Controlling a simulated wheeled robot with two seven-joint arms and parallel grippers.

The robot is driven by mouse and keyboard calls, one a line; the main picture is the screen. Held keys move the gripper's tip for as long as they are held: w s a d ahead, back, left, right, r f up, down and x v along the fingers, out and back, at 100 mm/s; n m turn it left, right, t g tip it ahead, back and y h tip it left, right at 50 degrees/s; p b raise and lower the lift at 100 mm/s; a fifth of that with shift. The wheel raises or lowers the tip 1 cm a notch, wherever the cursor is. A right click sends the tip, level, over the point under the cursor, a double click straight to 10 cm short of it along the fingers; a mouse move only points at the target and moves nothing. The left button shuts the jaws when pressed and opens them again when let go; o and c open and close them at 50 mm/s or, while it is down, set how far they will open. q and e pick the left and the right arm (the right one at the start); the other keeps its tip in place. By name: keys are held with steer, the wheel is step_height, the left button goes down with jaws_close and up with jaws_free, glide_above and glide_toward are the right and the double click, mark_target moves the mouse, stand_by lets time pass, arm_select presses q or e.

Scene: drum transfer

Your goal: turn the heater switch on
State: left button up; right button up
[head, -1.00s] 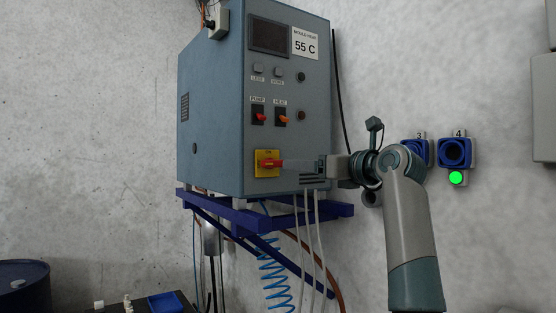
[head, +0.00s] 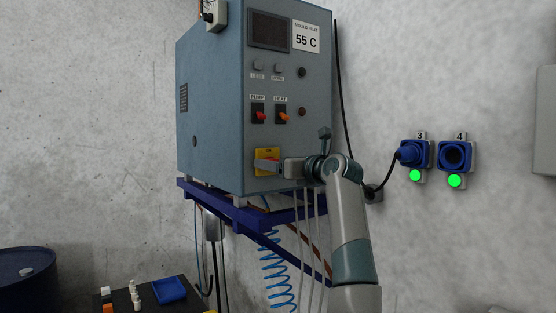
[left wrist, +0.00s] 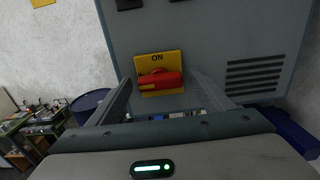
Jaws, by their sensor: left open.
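The blue-grey heater cabinet (head: 215,120) carries a yellow plate (head: 262,154) with a red rotary handle; the handle (left wrist: 160,79) lies crosswise under the word ON in the left wrist view. Higher on the front are a PUMP switch (head: 260,115) with a red lever and a HEAT switch (head: 282,114) with an orange lever. My left gripper (head: 270,165) is at the yellow plate and partly hides the red handle. In the left wrist view its open fingers (left wrist: 163,90) stand on either side of the handle; contact cannot be told. My right gripper is out of view.
A blue bracket (head: 250,214) supports the cabinet, with pale hoses and a coiled blue hose below. Wall sockets 3 (head: 416,153) and 4 (head: 455,154) show green lights at right. A dark table (head: 125,300) and a drum (head: 25,275) stand low at left.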

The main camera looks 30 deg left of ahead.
arm_select(q)
steer(key=shift+c, duration=0.4)
steer(key=c, duration=1)
steer(key=shift+m+b, duration=0.3)
steer(key=shift+m, duration=0.1)
steer(key=shift+w+f+m+b, duration=0.1)
steer(key=shift+m+b, duration=3.8)
steer(key=shift+m, duration=4.8)
